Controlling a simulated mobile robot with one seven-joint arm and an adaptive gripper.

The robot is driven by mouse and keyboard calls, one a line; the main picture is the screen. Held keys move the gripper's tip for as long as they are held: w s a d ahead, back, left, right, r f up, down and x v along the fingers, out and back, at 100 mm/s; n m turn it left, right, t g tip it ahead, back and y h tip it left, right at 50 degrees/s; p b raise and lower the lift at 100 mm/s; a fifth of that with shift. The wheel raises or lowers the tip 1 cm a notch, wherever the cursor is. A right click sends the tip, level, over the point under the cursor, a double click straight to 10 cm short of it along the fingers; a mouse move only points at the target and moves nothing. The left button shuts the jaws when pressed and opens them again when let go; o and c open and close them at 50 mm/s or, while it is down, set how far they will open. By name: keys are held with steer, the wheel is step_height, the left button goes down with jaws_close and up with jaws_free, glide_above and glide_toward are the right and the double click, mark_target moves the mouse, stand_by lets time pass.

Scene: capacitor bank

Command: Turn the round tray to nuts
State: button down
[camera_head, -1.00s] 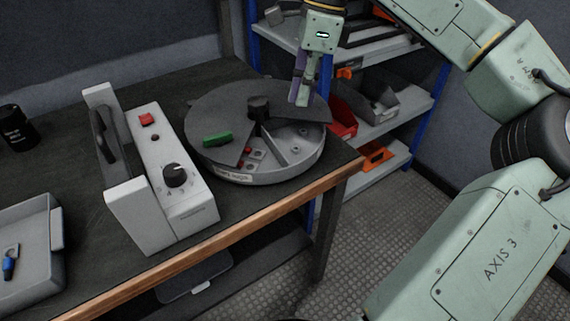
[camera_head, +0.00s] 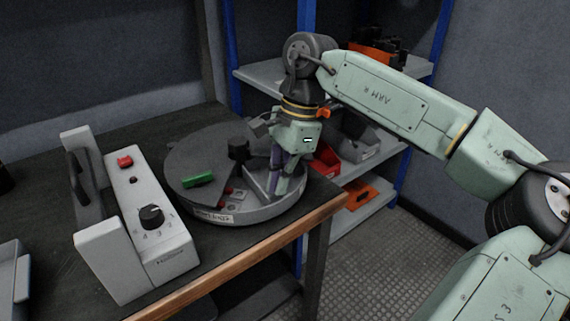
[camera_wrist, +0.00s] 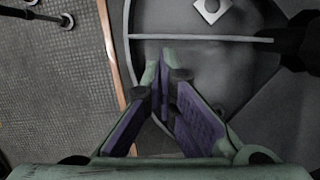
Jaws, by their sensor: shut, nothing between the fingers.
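The round tray (camera_head: 262,217) stands on the bench, with a dark lid (camera_head: 200,155) over much of it. The lid has a black centre knob (camera_head: 238,148) and a green handle (camera_head: 197,181). The front-right sector is open, showing divided compartments and small red and grey parts (camera_head: 230,195). A label (camera_head: 213,216) on the front wall is too small to read. My gripper (camera_head: 279,192) is shut and empty, pointing down at the open right part of the tray. In the wrist view its fingertips (camera_wrist: 165,58) appear inside the rim near a divider (camera_wrist: 205,38); contact is unclear.
A grey control box (camera_head: 130,215) with a red button and black dial stands left of the tray. The bench's wooden edge (camera_head: 255,262) runs close in front. Shelves with red and orange bins (camera_head: 362,197) stand behind right.

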mark_target(263, 193)
steer(key=shift+a+f, duration=0.1)
steer(key=shift+f, duration=0.25)
steer(key=shift+s+a+m+b, duration=0.35)
steer(key=shift+s+a+m, duration=0.15)
steer(key=shift+m, duration=0.2)
stand_by(0.4)
steer(key=shift+s+a+m+t+b, duration=0.5)
steer(key=shift+s+a+m+b, duration=0.15)
steer(key=shift+a+m, duration=0.5)
steer(key=shift+s+a+m+b, duration=0.2)
steer(key=shift+s+a+m, duration=0.05)
steer(key=shift+a+m, duration=0.3)
steer(key=shift+s+a+m+b, duration=0.15)
steer(key=shift+s+a+m, duration=0.1)
steer(key=shift+a+m, duration=0.3)
steer(key=shift+s+a, duration=0.15)
steer(key=shift+a, duration=0.5)
steer(key=shift+r, duration=0.1)
